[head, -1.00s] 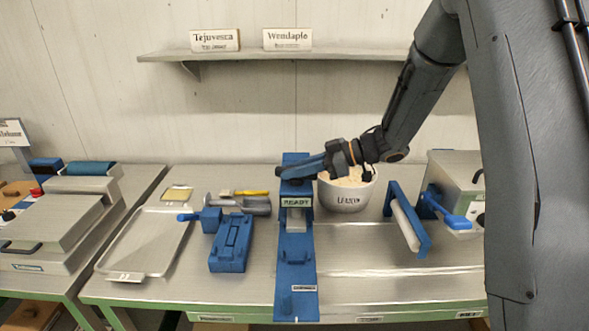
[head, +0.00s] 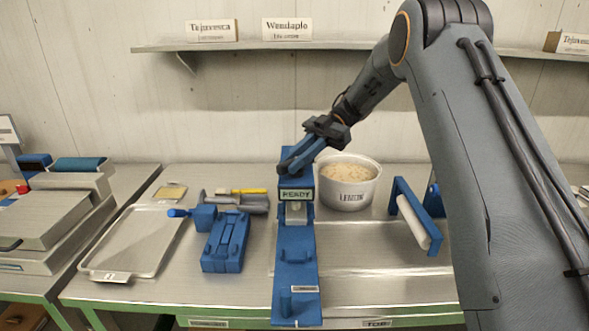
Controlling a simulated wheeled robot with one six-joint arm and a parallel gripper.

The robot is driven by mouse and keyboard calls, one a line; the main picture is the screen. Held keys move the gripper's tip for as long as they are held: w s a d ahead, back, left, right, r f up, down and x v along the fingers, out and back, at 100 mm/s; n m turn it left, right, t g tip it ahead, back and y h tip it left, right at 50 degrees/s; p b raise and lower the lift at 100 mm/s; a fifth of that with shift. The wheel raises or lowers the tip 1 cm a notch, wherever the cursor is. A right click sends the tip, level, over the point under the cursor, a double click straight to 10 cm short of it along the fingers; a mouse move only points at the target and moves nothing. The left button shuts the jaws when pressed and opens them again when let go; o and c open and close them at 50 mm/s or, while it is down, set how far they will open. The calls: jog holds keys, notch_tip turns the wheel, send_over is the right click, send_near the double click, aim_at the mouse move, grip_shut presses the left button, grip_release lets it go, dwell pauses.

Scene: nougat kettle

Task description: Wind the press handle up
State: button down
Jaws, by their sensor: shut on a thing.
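The press (head: 297,250) is a tall blue frame on the metal bench, with a "READY" plate on its front and a pale block beneath that plate. My gripper (head: 292,162) is at the top of the press, reaching in from the upper right, with its blue fingers pointing down and left. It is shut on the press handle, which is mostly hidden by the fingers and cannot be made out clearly.
A white bowl (head: 347,192) of pale contents stands close right of the press. A blue frame with a white roller (head: 413,222) is farther right. A blue clamp-like tool (head: 226,241) and a metal tray (head: 133,243) lie left. A shelf (head: 255,48) runs above.

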jog(key=shift+n+g+h+b, duration=0.5)
jog(key=shift+n+g+b, duration=0.15)
jog(key=shift+n+g, duration=0.15)
jog(key=shift+s+r, duration=0.1)
jog(key=c, duration=1.6)
grip_release()
jog(key=shift+c, duration=0.2)
